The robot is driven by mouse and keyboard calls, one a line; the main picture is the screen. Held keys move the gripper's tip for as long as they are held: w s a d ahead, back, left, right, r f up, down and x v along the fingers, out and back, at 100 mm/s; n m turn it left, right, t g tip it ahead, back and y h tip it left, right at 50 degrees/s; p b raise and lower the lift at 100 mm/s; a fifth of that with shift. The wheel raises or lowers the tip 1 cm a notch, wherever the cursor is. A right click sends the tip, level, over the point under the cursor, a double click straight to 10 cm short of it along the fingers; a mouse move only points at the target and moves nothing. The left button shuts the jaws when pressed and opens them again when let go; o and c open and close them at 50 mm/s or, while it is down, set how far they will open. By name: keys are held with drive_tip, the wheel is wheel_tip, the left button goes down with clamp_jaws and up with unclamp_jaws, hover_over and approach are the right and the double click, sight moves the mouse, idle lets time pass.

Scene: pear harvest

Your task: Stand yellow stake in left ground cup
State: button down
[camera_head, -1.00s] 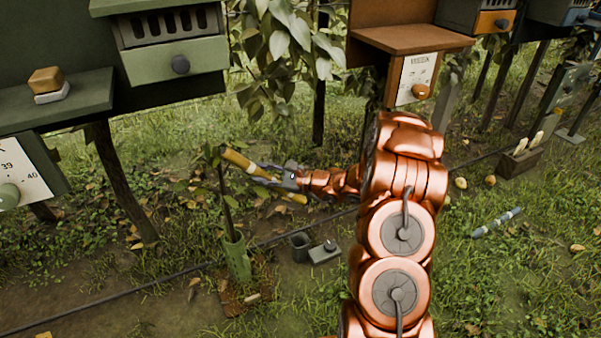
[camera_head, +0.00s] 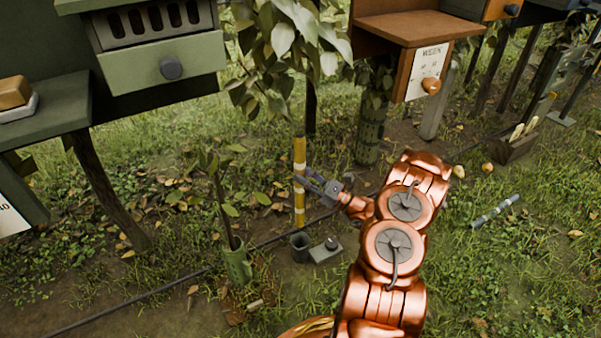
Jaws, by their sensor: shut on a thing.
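The yellow stake (camera_head: 299,153) has pale bands and stands upright in the air. My gripper (camera_head: 305,182) is shut on it around its middle. A dark open ground cup (camera_head: 300,249) sits on the soil below the stake. The stake's lower end shows just above the cup's rim in the picture, apart from it. I cannot tell from this view whether it is directly over the opening in depth.
A grey block with a dark knob (camera_head: 326,250) stands right of the cup. A sapling in a green sleeve (camera_head: 238,264) is to the left. A dark hose (camera_head: 150,290) crosses the ground. A banded grey-blue stake (camera_head: 496,214) lies in the grass at right.

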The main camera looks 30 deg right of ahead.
wheel_tip(320, 180, down, 6)
drive_tip(key=b, duration=0.2)
idle(0.8)
